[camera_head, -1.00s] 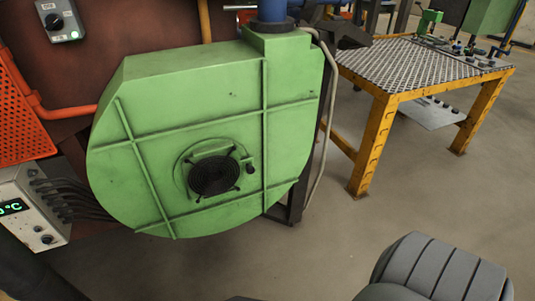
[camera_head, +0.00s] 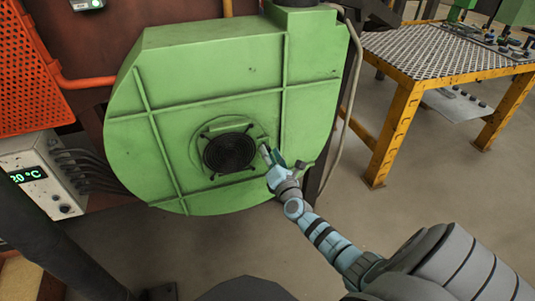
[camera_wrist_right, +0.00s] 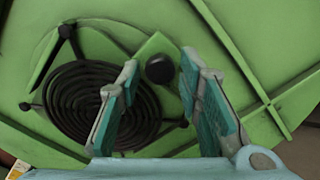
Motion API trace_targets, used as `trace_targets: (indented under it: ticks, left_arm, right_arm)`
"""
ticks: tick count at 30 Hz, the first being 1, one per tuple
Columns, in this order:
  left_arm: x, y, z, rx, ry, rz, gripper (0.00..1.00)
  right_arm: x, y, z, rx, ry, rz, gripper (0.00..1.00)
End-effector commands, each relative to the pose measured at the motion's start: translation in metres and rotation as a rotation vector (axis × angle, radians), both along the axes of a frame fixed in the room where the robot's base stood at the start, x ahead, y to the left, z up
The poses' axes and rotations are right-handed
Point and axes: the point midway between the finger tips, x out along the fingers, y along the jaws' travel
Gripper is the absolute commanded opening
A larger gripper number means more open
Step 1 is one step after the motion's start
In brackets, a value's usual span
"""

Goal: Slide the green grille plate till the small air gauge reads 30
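The green blower housing (camera_head: 235,80) fills the middle of the head view. On its front is a round black grille (camera_head: 229,152) with a green plate beside it. In the right wrist view the grille (camera_wrist_right: 72,105) is at the left, and a black knob (camera_wrist_right: 160,68) stands on the green plate (camera_wrist_right: 150,48). My right gripper (camera_head: 273,157) is at the right side of the grille. It is open in the wrist view, its fingers on either side of the knob; contact cannot be told. My left gripper is not in view. I cannot make out a small air gauge.
A control box (camera_head: 38,178) with a green display ending in "0 °C" stands at the left, below an orange perforated panel (camera_head: 30,85). A yellow-legged table (camera_head: 395,125) is at the right. A pale hose (camera_head: 349,100) hangs beside the housing. The floor at the right is open.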

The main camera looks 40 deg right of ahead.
Motion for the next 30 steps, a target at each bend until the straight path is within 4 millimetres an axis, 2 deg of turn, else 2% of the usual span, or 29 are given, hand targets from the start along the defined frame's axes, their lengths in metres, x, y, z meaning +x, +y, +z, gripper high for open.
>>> trace_targets:
  ticks: [3, 6, 14, 20, 27, 30]
  left_arm:
    - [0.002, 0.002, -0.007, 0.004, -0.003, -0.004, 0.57]
    - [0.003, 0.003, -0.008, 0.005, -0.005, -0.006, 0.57]
    - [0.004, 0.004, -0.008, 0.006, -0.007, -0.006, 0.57]
    - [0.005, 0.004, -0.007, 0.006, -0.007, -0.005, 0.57]
    - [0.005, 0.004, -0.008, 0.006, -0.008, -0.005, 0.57]
    - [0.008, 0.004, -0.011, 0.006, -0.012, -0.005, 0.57]
  right_arm:
    - [0.014, -0.005, -0.002, 0.001, 0.000, 0.000, 0.33]
    - [0.020, -0.007, -0.001, 0.002, -0.001, 0.000, 0.33]
    - [0.021, -0.007, -0.001, 0.002, 0.001, 0.000, 0.33]
    - [0.021, -0.007, -0.001, 0.002, 0.001, 0.000, 0.01]
    - [0.020, -0.007, -0.001, 0.003, 0.001, -0.001, 0.00]
    - [0.020, -0.015, -0.003, 0.001, 0.003, -0.007, 0.00]
